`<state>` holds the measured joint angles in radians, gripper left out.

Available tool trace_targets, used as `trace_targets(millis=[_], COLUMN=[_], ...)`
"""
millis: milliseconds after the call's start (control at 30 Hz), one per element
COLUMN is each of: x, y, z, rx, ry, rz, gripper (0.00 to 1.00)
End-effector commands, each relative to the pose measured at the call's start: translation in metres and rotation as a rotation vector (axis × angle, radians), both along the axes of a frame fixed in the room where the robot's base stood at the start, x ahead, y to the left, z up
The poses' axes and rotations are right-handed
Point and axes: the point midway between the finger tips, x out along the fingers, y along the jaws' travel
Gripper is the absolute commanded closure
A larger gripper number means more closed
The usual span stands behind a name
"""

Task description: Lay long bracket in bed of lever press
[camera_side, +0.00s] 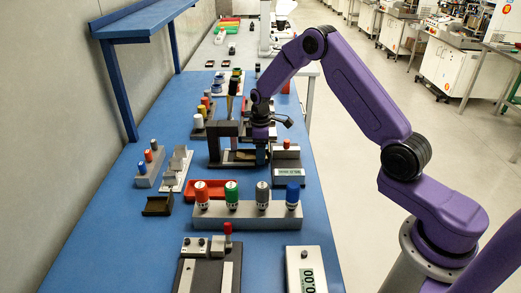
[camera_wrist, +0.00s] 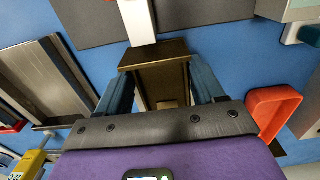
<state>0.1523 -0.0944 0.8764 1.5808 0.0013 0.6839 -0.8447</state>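The long bracket (camera_wrist: 154,56) is a brown, channel-shaped part with raised sides and an end wall. In the wrist view it lies between the two blue fingers of my gripper (camera_wrist: 162,74), which press close along its two sides. In the side view my gripper (camera_side: 260,152) points down at the dark press frame, low over its base. The lever press (camera_side: 215,146) is a dark upright frame on a base plate. A brownish part shows low beside the frame. My gripper partly hides the bed, so I cannot tell whether the bracket touches it.
A block with a digital display (camera_side: 288,172) stands close to the right of my gripper. A red tray (camera_side: 222,195) and a grey rack with coloured-capped bottles (camera_side: 247,218) stand nearer the camera. A white post (camera_wrist: 139,22) is just beyond the bracket's end in the wrist view.

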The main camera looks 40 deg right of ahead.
Motion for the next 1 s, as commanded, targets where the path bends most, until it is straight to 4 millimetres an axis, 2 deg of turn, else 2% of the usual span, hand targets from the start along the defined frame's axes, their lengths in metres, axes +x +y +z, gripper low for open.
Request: trace_targets(millis=[67,333,467,567,800,1000], x=[0.0,0.0,0.001,0.001,0.001,0.001], y=[0.0,0.0,0.0,0.0,0.0,0.0], z=[0.0,0.001,0.008,0.022,0.07,0.104], rx=[0.0,-0.001,0.0,0.0,-0.001,0.0], ry=[0.0,-0.001,-0.003,-0.004,-0.006,-0.004], rz=[0.0,0.0,0.0,0.0,0.0,0.0], gripper=[0.11,0.11,0.11,0.11,0.11,0.11])
